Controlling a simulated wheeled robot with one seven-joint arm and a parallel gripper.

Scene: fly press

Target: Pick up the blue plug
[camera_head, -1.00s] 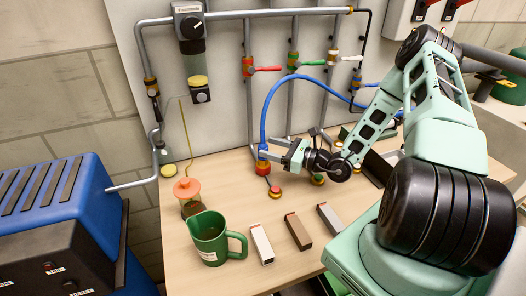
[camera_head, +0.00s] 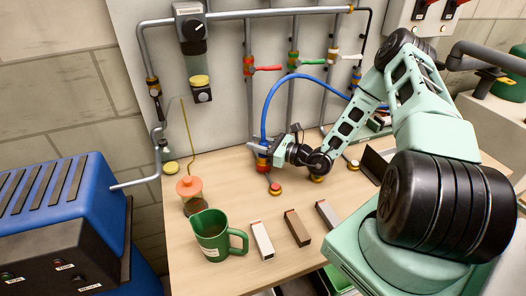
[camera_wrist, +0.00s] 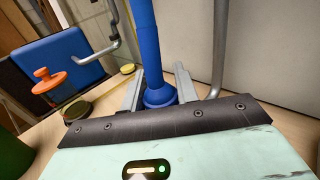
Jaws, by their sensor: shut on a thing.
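The blue plug (camera_wrist: 160,95) is the flared lower end of the blue hose (camera_head: 265,108). In the wrist view it stands upright between the two grey fingers of my gripper (camera_wrist: 158,92), which are shut on it. In the head view my gripper (camera_head: 259,148) reaches in from the right and covers most of the plug. A red and yellow fitting (camera_head: 263,164) shows right under the fingers. Whether the plug is seated in that fitting is hidden.
A green jug (camera_head: 212,238), an orange-lidded jar (camera_head: 189,190) and several small blocks (camera_head: 262,240) stand at the front of the wooden table (camera_head: 190,275). Wall pipes with red (camera_head: 265,69), green and white handles rise behind. A blue machine (camera_head: 60,195) is at left.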

